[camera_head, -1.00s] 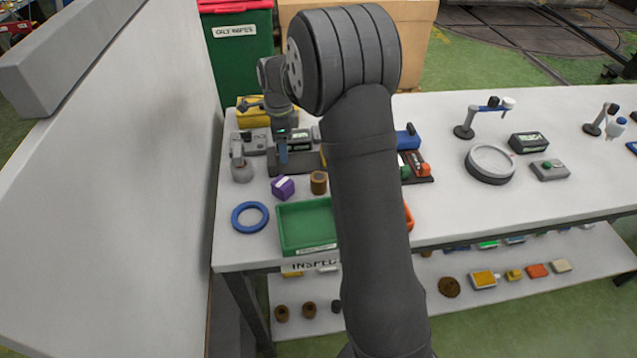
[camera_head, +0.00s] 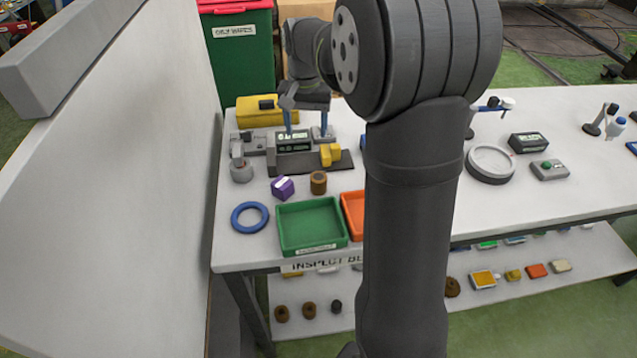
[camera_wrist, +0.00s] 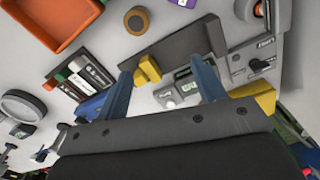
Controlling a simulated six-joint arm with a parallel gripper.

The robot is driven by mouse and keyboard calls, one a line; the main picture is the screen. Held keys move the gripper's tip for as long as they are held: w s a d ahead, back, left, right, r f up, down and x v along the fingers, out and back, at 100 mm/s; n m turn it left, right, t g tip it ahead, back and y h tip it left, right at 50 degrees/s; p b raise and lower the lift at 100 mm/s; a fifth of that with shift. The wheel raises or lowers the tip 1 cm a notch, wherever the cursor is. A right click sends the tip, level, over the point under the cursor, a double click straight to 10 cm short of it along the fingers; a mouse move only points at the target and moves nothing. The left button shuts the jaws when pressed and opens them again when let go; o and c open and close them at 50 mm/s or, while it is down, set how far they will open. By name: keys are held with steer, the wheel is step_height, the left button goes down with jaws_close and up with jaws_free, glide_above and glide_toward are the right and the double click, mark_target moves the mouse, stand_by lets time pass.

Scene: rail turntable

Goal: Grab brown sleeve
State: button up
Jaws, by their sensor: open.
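The brown sleeve (camera_head: 319,182) stands upright on the bench, just right of a purple block (camera_head: 283,189) and behind the green tray (camera_head: 314,249). In the wrist view the sleeve (camera_wrist: 137,20) shows its round open end near the top edge, beyond the fingertips. My gripper (camera_head: 306,125) is open and empty, farther back than the sleeve, above the dark plate. In the wrist view the two blue fingers of my gripper (camera_wrist: 162,66) are wide apart, with the dark plate (camera_wrist: 172,47) between and beyond them. Two similar brown pieces (camera_head: 295,311) are on the lower shelf.
A yellow block (camera_head: 330,154) sits on the dark plate near my gripper. An orange tray (camera_head: 353,212) stands beside the green one. A blue ring (camera_head: 250,217) lies at the left. A pale wall (camera_head: 130,190) bounds the bench's left side. My arm hides the middle.

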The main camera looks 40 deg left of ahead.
steer(key=d+r+n, duration=0.3)
steer(key=n, duration=0.4)
glide_above(318, 176)
step_height(318, 176, down, 11)
steer(key=shift+w+f, duration=0.1)
steer(key=shift+w, duration=0.05)
steer(key=shift+s+f, duration=0.2)
steer(key=shift+f, duration=2.4)
steer(key=c, duration=1.2)
